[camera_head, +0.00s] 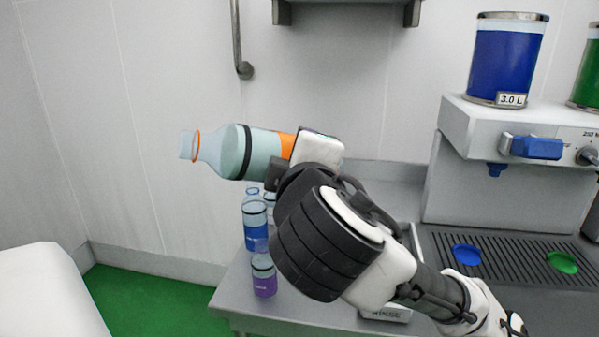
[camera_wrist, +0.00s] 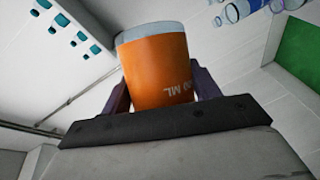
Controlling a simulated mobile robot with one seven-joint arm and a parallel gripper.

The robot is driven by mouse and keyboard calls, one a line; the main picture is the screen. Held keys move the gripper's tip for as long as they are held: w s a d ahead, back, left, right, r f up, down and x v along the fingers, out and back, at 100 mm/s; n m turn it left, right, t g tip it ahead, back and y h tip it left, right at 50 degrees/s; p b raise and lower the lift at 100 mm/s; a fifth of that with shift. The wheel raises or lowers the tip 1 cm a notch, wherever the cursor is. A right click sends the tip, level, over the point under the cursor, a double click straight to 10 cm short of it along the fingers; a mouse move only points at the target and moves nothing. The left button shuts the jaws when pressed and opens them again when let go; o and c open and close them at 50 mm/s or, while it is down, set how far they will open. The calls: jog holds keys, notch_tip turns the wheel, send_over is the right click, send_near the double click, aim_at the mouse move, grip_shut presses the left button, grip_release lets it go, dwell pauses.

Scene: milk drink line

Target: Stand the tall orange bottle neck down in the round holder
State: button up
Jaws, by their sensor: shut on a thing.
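The tall orange bottle (camera_head: 236,149) is pale and translucent, with dark bands, an orange label and an orange neck ring. It lies almost level in the air, its open neck toward the left. My gripper (camera_head: 289,155) is shut on it near the base end, above the left part of the counter. In the wrist view the orange label (camera_wrist: 158,70) with "ML" print sits between the two fingers of my gripper (camera_wrist: 160,92). I cannot make out the round holder in either view; my arm covers part of the counter.
Blue-labelled bottles (camera_head: 256,226) and a small purple-labelled bottle (camera_head: 264,276) stand on the counter (camera_head: 238,300) below the held bottle. At right is a dispenser (camera_head: 520,130) with a blue tank (camera_head: 507,58) and a drip grate (camera_head: 505,252). The space left of the held bottle is clear.

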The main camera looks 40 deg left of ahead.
jog(key=n+b, duration=0.1)
jog(key=n+t, duration=0.1)
jog(key=shift+d+f+n+b, duration=0.1)
jog(key=shift+f+n+b, duration=0.2)
jog(key=shift+f+b, duration=0.05)
jog(key=shift+r+n+y, duration=0.3)
jog(key=shift+n, duration=0.1)
jog(key=shift+f+n+t+y+b, duration=0.3)
jog(key=shift+f+n+t+b, duration=0.1)
jog(key=shift+n+b, duration=0.6)
jog(key=n+y+b, duration=0.1)
jog(key=n+b, duration=0.1)
jog(key=n, duration=0.1)
jog(key=shift+r, duration=0.1)
jog(key=shift+r+n+y, duration=0.3)
jog(key=shift+n, duration=0.3)
jog(key=shift+f+n+y+b, duration=0.25)
jog(key=shift+n+y+b, duration=0.05)
jog(key=shift+n+b, duration=0.35)
jog(key=n+y+b, duration=0.1)
jog(key=n, duration=0.3)
jog(key=shift+w+y, duration=0.1)
jog(key=shift+y, duration=0.2)
jog(key=shift+r+n+g+y, duration=0.25)
jog(key=shift+n+g+y, duration=0.25)
jog(key=shift+n, duration=0.65)
